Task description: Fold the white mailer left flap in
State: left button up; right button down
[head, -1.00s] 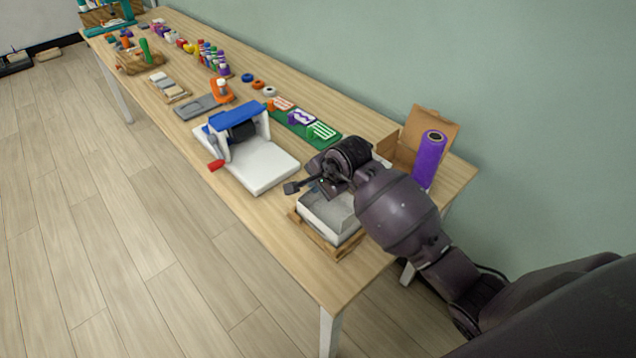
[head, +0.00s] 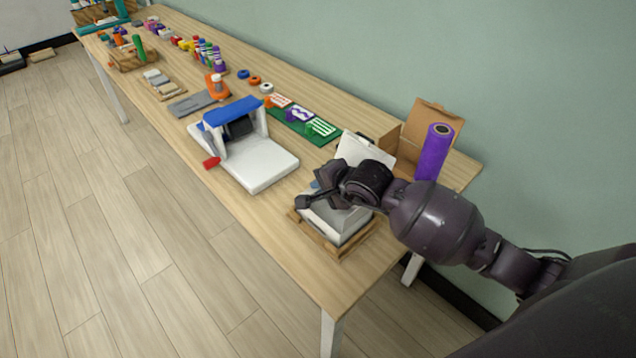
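The white mailer (head: 343,228) sits on a wooden tray (head: 318,236) near the right end of the table. A white panel of it (head: 364,151) stands up at its back, behind my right arm. My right gripper (head: 311,193) is at the mailer's left side, low over its upper edge. The wrist hides much of the mailer's top and inside, so the left flap is hard to make out. I cannot tell whether the fingers touch it or how far apart they are. My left gripper is not in view.
A white press with a blue top (head: 262,170) stands just left of the mailer. Behind are a green mat with cards (head: 317,137), an open cardboard box (head: 431,117) and a purple roll (head: 434,152). The table's front right corner (head: 345,283) is bare.

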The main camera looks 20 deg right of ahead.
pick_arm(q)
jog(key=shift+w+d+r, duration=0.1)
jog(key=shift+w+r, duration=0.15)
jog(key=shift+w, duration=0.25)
pick_arm(e)
jog(key=c, duration=1.4)
grip_release()
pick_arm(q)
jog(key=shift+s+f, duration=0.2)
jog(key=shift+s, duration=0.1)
pick_arm(e)
jog(key=shift+o, duration=0.2)
pick_arm(q)
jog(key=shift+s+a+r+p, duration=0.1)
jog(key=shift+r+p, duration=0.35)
jog(key=shift+p, duration=0.2)
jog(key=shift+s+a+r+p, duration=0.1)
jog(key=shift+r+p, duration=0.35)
jog(key=shift+p, duration=0.2)
pick_arm(e)
notch_tip(320, 180, up, 20)
